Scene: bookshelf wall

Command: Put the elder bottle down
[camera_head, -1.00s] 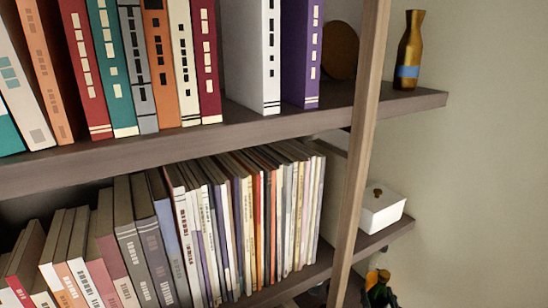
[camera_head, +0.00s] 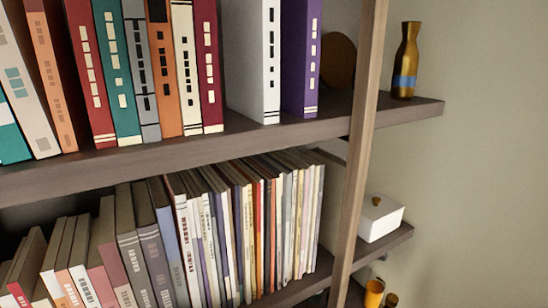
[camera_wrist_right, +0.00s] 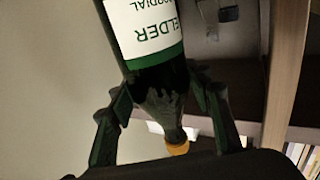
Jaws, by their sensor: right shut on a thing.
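The elder bottle (camera_wrist_right: 155,80) is dark green, with a white label reading "ELDER" and an orange-yellow cap. It shows in the right wrist view, with its base end out of the top of the picture. My right gripper (camera_wrist_right: 161,92) is shut on it, one finger on each side at the shoulder, with the cap towards the palm. I cannot tell whether its base touches anything. The head view shows neither the elder bottle nor either of my grippers.
The upper shelf (camera_head: 190,152) holds books and a gold bottle (camera_head: 405,60). Below, a white box (camera_head: 380,218) sits at the right end beyond a wooden upright (camera_head: 360,150). Amber cups (camera_head: 373,294) show at the lower right. Bare wall lies to the right.

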